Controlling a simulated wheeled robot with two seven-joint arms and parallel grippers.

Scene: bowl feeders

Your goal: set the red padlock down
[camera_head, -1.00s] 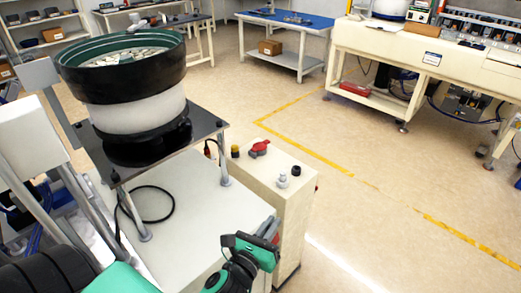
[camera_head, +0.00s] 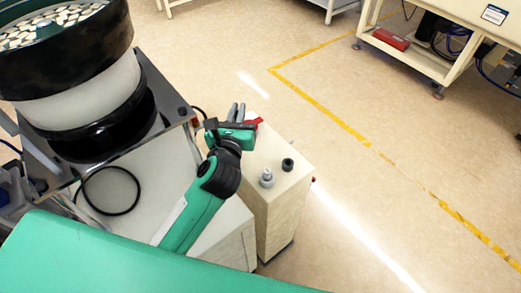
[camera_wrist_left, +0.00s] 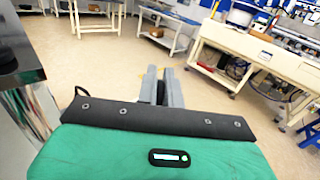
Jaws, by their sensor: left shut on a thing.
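My left gripper (camera_head: 238,110) is over the far end of the cream box's top, its grey fingers pointing away. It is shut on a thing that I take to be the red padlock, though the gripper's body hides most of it. A red part (camera_head: 257,122) shows just right of the gripper; I cannot tell whether it is the padlock or the red handle on the box. In the left wrist view the two grey fingers (camera_wrist_left: 162,88) are close together with something dark between them, and no red shows there. My right gripper is not in view.
The cream box (camera_head: 285,190) has a grey knob (camera_head: 267,178) and a black knob (camera_head: 288,164) on top. A bowl feeder (camera_head: 75,85) stands left on a dark plate, near my left arm. The floor right of the box is clear.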

